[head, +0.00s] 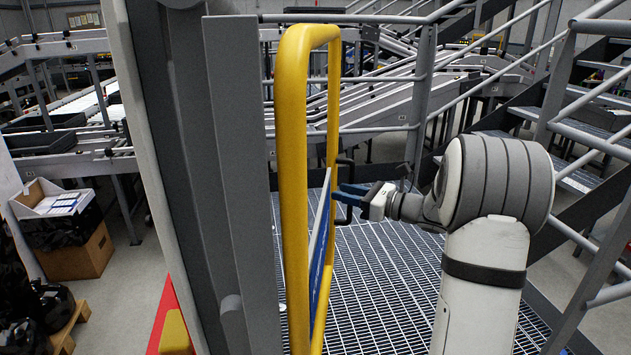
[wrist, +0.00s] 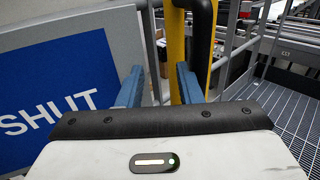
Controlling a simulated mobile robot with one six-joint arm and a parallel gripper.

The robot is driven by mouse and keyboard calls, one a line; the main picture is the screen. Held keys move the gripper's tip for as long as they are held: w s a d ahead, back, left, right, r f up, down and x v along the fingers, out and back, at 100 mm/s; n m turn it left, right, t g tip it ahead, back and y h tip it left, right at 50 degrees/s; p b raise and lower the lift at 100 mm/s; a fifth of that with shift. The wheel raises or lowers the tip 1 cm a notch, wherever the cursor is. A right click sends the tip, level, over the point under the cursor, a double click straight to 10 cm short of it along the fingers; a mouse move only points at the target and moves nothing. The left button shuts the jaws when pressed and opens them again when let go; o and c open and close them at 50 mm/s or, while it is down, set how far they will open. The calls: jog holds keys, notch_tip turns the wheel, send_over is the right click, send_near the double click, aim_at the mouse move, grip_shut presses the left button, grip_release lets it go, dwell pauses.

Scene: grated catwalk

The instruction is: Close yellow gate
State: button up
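The yellow gate (head: 293,180) is a tall tubular frame seen nearly edge-on in the head view, beside a grey post. It carries a blue sign panel (head: 320,245); in the wrist view this sign (wrist: 55,90) reads "SHUT". A black handle (head: 342,212) is on the gate's right side. In the wrist view the handle (wrist: 202,40) stands by the right finger, in front of the yellow bar (wrist: 176,50). My gripper (head: 345,192) has blue fingers close to the handle. In the wrist view its fingers (wrist: 157,78) are apart; I see nothing clamped between them.
Grated floor (head: 385,285) lies clear to the right of the gate. Stairs with grey railings (head: 580,150) rise at the right. A wide grey post (head: 240,190) stands left of the gate.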

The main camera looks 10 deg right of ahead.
jog(key=b+v, duration=0.1)
jog(key=v, duration=0.6)
jog(key=shift+s+d+b, duration=0.25)
jog(key=shift+d+b, duration=0.05)
jog(key=shift+b, duration=0.1)
jog(key=shift+s+d, duration=0.1)
jog(key=s+d, duration=0.3)
jog(key=s, duration=0.5)
jog(key=shift+d, duration=0.35)
jog(key=shift+p, duration=0.45)
